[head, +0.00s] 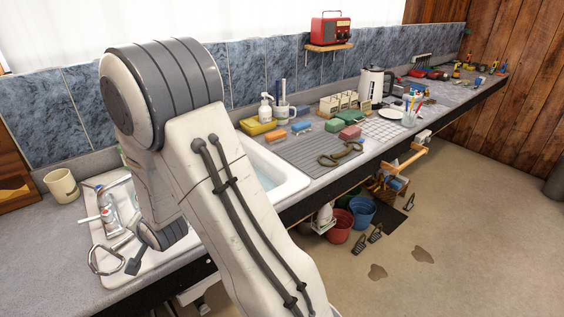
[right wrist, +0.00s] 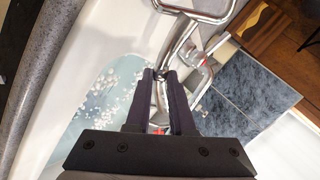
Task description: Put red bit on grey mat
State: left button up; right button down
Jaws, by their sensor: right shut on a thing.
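The bit is a shiny metal piece; its rounded ring (head: 104,262) shows over the left end of the sink, and bright loops (right wrist: 190,12) show beyond the fingertips in the right wrist view. Little red shows on it; small red spots lie near the fingers. My right gripper (right wrist: 161,76) is shut on it; in the head view my arm hides most of the gripper. The grey mat (head: 296,153) is a ribbed mat right of the sink. An olive bit (head: 340,154) with rings lies on its right part. My left gripper is not in view.
A white sink (head: 286,178) with water lies between the held bit and the mat. A chrome tap (head: 108,212) and beige mug (head: 62,186) stand at the left. Blocks, sponges and a soap bottle (head: 266,108) line the mat's back. The mat's front left is bare.

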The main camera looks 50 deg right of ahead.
aim_at(322, 146)
jog(key=k, duration=1.2)
jog(key=z, duration=0.55)
jog(key=i, duration=0.5)
jog(key=z, duration=0.55)
jog(key=i, duration=1.25)
jog(key=u, duration=0.5)
